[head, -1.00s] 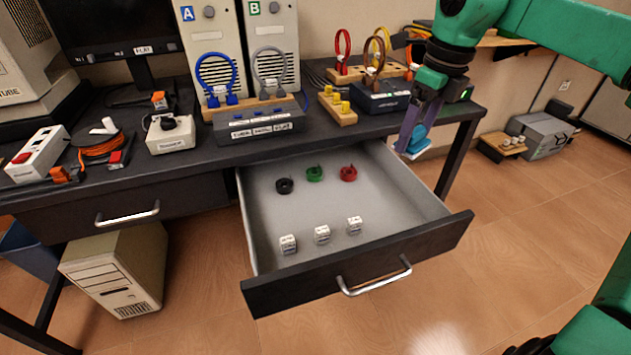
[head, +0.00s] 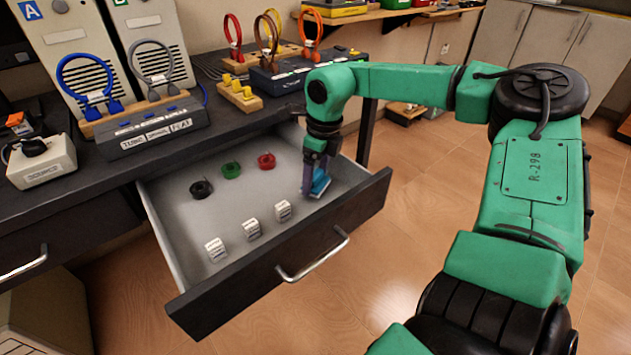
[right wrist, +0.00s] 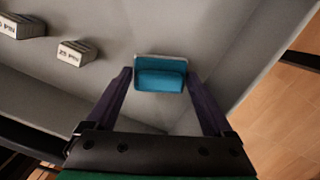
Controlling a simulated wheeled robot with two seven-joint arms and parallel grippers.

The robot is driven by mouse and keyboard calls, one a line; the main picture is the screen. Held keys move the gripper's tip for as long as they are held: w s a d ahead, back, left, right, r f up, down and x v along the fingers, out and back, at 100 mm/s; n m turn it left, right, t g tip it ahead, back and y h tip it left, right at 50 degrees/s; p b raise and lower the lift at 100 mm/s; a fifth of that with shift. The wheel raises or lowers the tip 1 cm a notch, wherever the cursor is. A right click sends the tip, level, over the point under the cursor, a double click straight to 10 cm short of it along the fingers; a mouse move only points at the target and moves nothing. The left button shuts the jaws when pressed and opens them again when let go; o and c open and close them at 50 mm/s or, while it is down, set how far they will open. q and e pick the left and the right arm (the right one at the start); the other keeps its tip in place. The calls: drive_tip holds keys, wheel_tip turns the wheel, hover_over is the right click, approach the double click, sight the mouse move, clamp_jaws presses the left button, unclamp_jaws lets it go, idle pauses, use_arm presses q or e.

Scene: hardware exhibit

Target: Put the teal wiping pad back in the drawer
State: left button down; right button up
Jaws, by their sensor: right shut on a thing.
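The teal wiping pad (head: 319,183) is between the fingers of my right gripper (head: 313,180), low inside the right part of the open drawer (head: 165,215). In the right wrist view the pad (right wrist: 160,76) shows a teal block with a pale edge, between the tips of the two dark fingers (right wrist: 158,85). The right gripper is shut on it, pointing down. I cannot tell whether the pad touches the drawer floor. My left gripper is not in view.
In the drawer lie black (head: 201,189), green (head: 231,170) and red (head: 266,161) rings at the back and three white labelled blocks (head: 252,229) toward the front. The drawer floor around the pad is clear. The dark desk (head: 120,170) borders the drawer behind.

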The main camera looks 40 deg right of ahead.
sight(321, 184)
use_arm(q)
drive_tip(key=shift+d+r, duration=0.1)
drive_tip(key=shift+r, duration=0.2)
use_arm(e)
drive_tip(key=shift+f, duration=0.75)
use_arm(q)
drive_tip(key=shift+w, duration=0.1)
use_arm(e)
drive_tip(key=o, duration=0.9)
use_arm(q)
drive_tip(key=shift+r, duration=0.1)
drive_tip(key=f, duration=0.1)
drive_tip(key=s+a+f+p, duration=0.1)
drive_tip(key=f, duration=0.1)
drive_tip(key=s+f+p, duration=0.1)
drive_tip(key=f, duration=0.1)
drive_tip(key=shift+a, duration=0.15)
use_arm(e)
drive_tip(key=r, duration=0.4)
drive_tip(key=s+r, duration=0.1)
drive_tip(key=r, duration=0.7)
drive_tip(key=shift+s+d, duration=0.2)
drive_tip(key=shift+d, duration=0.05)
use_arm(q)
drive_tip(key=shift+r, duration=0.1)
